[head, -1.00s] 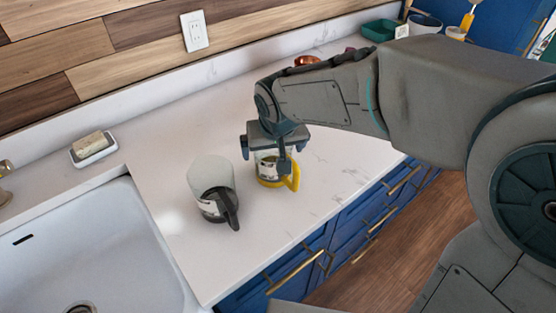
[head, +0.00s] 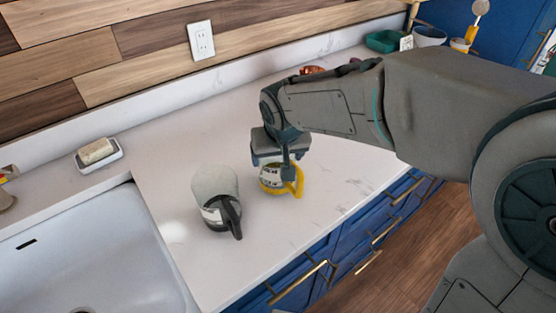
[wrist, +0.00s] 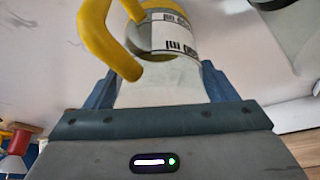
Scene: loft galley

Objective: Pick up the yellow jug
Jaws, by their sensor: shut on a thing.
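The yellow jug (head: 298,184) has a yellow handle and base and a clear body with a printed label. It is at the middle of the white counter in the head view, partly hidden by my gripper (head: 284,170). My gripper comes from above and is shut on the jug's body. In the wrist view the jug (wrist: 112,42) sits between the two fingers of my gripper (wrist: 160,88), its handle toward the upper left. I cannot tell whether its base touches the counter.
A similar jug with a black handle (head: 232,216) stands just left on the counter (head: 160,160). A sink (head: 80,250) and a soap dish (head: 98,160) are farther left. A green tray (head: 384,41) and pots are at the back right. Blue drawers (head: 335,250) with brass handles lie below.

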